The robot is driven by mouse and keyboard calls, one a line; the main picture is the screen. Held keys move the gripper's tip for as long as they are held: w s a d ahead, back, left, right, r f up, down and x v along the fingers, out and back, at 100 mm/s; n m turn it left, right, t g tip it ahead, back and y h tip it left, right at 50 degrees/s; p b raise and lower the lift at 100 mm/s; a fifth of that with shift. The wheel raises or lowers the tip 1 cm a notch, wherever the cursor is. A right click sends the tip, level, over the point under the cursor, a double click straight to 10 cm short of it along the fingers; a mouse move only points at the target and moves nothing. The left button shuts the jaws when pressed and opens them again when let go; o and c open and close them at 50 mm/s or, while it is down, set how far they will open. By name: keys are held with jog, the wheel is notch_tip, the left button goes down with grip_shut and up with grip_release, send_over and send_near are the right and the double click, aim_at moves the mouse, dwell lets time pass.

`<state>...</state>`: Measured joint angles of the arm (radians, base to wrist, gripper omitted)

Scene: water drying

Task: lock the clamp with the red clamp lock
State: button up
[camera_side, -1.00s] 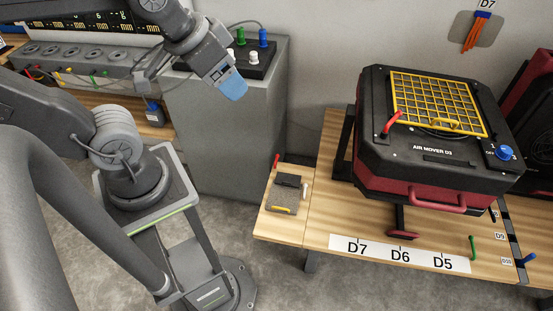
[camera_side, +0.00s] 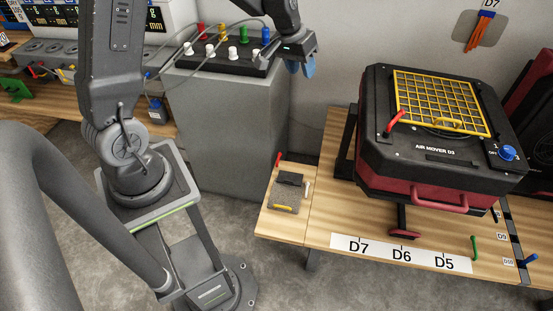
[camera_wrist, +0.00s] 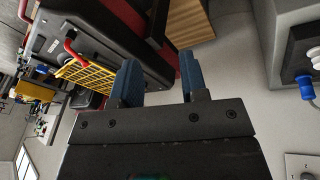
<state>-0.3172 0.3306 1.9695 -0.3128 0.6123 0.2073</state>
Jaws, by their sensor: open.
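A red lever (camera_side: 395,122) sits at the left edge of the yellow grille (camera_side: 437,102) on top of the black and red air mover (camera_side: 375,155). The red lever also shows in the wrist view (camera_wrist: 74,52), at upper left. A second, small red handle (camera_side: 278,159) stands at the back of the small wooden side table. I cannot tell which red part is the clamp lock. My gripper (camera_side: 300,68), with blue fingers, is open and empty in the air, left of and above the air mover. Both fingers show apart in the wrist view (camera_wrist: 160,82).
A grey cabinet (camera_side: 225,135) carries a black box with coloured plugs and cables (camera_side: 228,58). The wooden table (camera_side: 318,215) holds a label strip (camera_side: 400,253) and a green handle (camera_side: 474,247). A grey block with a yellow bar (camera_side: 286,195) lies on the side table.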

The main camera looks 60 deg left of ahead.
jog(key=w+a+f+n, duration=0.1)
jog(key=w+a+f, duration=0.3)
jog(key=f, duration=0.5)
jog(key=n+g, duration=0.2)
jog(key=n, duration=0.2)
send_over(277, 161)
jog(key=s+a, duration=0.2)
notch_tip(277, 161, down, 28)
jog(key=r, duration=0.1)
jog(key=f, duration=0.4)
jog(key=w+d+f, duration=0.1)
jog(key=f, duration=0.4)
jog(key=w+f, duration=0.1)
jog(key=f, duration=0.3)
jog(key=shift+d+f, duration=0.25)
jog(key=shift+d, duration=0.1)
jog(key=shift+c, duration=0.3)
grip_shut()
